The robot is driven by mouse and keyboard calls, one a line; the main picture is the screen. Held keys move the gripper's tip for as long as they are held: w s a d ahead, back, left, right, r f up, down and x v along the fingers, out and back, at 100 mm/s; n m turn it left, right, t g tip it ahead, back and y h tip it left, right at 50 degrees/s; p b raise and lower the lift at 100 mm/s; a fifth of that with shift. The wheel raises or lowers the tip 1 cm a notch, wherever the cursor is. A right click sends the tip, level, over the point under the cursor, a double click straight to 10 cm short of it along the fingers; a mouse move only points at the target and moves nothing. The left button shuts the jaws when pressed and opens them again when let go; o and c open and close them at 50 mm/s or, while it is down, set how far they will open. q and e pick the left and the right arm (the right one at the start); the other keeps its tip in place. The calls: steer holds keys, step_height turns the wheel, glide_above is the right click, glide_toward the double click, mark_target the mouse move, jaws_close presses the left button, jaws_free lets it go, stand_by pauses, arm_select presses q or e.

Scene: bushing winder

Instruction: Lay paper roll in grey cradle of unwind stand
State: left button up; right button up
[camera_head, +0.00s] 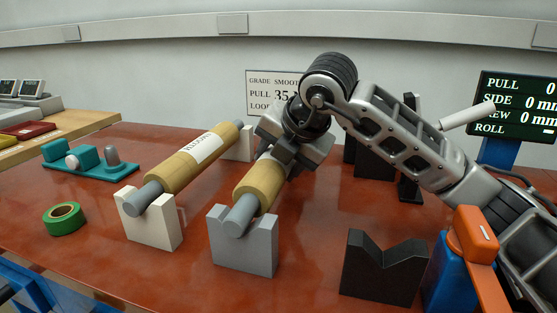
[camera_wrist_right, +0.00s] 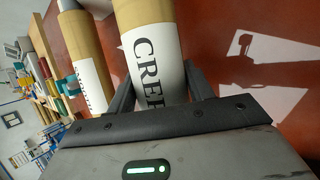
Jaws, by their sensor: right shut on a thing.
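The paper roll (camera_head: 257,184) is tan with grey shaft ends. Its white label, reading "CREP…", shows in the wrist view (camera_wrist_right: 150,55). My right gripper (camera_head: 289,158) is shut around the roll from above, toward its far part; in the wrist view a dark finger lies on each side. The roll's near shaft end is at the notch of the front grey cradle block (camera_head: 243,255); I cannot tell whether it bears on it. The gripper and arm hide the roll's far end and any rear grey block. My left gripper is not in view.
Another labelled tan roll (camera_head: 190,163) lies in the cream cradle (camera_head: 155,228) just left. A black cradle block (camera_head: 383,272) stands empty at right. A green tape ring (camera_head: 64,219) and a teal fixture (camera_head: 90,162) sit at left. Red tabletop between blocks is clear.

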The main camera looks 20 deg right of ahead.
steer(key=shift+f+b, duration=0.3)
steer(key=shift+b, duration=0.15)
stand_by(0.5)
steer(key=o, duration=1.5)
steer(key=shift+f, duration=0.1)
steer(key=p+v, duration=0.1)
steer(key=v, duration=1.5)
